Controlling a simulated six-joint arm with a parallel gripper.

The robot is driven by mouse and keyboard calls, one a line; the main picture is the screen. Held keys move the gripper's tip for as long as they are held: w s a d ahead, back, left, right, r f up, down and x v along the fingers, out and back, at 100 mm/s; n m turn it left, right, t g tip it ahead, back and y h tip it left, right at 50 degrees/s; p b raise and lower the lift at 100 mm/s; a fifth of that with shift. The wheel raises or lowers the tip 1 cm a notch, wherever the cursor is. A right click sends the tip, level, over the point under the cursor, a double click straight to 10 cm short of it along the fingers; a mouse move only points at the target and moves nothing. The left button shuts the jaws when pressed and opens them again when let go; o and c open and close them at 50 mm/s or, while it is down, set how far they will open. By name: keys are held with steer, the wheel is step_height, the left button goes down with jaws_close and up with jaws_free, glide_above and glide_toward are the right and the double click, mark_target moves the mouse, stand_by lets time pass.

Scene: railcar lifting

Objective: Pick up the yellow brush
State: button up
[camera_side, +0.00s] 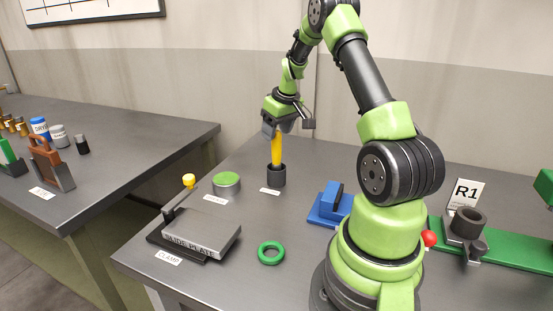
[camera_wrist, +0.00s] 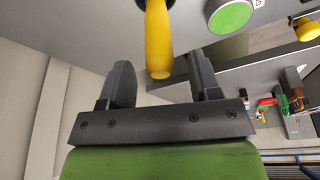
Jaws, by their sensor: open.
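The yellow brush (camera_side: 277,148) stands upright in a dark cylindrical holder (camera_side: 276,176) on the table, with its yellow handle showing above the rim. Its lower part is hidden inside the holder. My gripper (camera_side: 277,128) is just above the brush handle in the side view. In the wrist view, the yellow handle (camera_wrist: 158,45) comes down from the top edge, and its end lies a little beyond the gap between my open fingers (camera_wrist: 160,85). The fingers are apart and nothing is visibly held between them.
A green-topped tin (camera_side: 227,182) stands left of the holder. A clamp with a guide plate (camera_side: 202,234), a green ring (camera_side: 271,253) and a blue block (camera_side: 329,207) lie nearer on the table. A second table (camera_side: 110,150) is at left.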

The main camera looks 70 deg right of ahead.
mark_target(276, 157)
steer(key=x, duration=0.3)
steer(key=shift+f, duration=0.1)
steer(key=c, duration=1)
